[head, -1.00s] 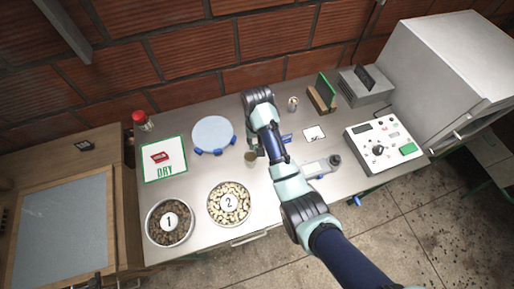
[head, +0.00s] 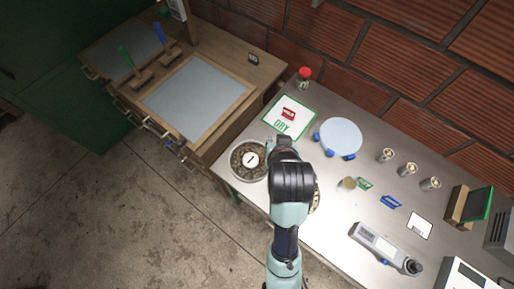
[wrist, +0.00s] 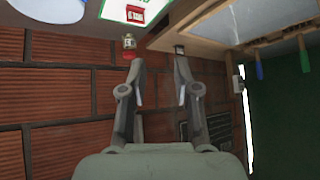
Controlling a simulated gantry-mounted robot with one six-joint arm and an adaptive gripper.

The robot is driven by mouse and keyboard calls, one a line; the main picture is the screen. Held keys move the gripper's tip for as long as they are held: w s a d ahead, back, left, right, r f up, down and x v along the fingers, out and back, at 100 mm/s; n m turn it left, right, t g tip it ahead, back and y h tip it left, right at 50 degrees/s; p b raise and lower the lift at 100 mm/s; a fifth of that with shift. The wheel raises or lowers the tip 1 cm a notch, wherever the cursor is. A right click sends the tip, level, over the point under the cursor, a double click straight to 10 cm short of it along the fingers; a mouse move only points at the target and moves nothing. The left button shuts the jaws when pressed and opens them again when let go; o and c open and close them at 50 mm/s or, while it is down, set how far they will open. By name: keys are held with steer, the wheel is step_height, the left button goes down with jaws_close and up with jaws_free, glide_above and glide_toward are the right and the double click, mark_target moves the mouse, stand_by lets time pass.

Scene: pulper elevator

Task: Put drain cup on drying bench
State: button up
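No cup in view is clearly marked as the drain cup. A small cup with a tan top (head: 347,184) stands on the steel table, right of my arm. Three small metal cups (head: 408,169) stand in a row farther right. The wooden bench at upper left, with a grey inset panel (head: 198,98), may be the drying bench; it also shows in the wrist view (wrist: 255,18). My gripper (wrist: 158,60) is open and empty, its fingers apart with brick wall showing between them. In the head view my wrist hides most of it, near bowl 1.
Bowl 1 (head: 236,163) is beside my wrist; bowl 2 is mostly hidden by my arm. A handheld meter (head: 380,246) lies at right. Open floor lies left of the table.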

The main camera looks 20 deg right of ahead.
steer(key=s+a+r+n+t+y, duration=0.1)
steer(key=s+a+r+n+t, duration=0.1)
steer(key=a+r, duration=0.2)
steer(key=s+a+r+n+t+y, duration=0.1)
steer(key=a+r, duration=0.4)
steer(key=a, duration=0.5)
steer(key=shift+s+r+n+t, duration=0.25)
steer(key=shift+s+n+t, duration=0.3)
steer(key=shift+t, duration=0.25)
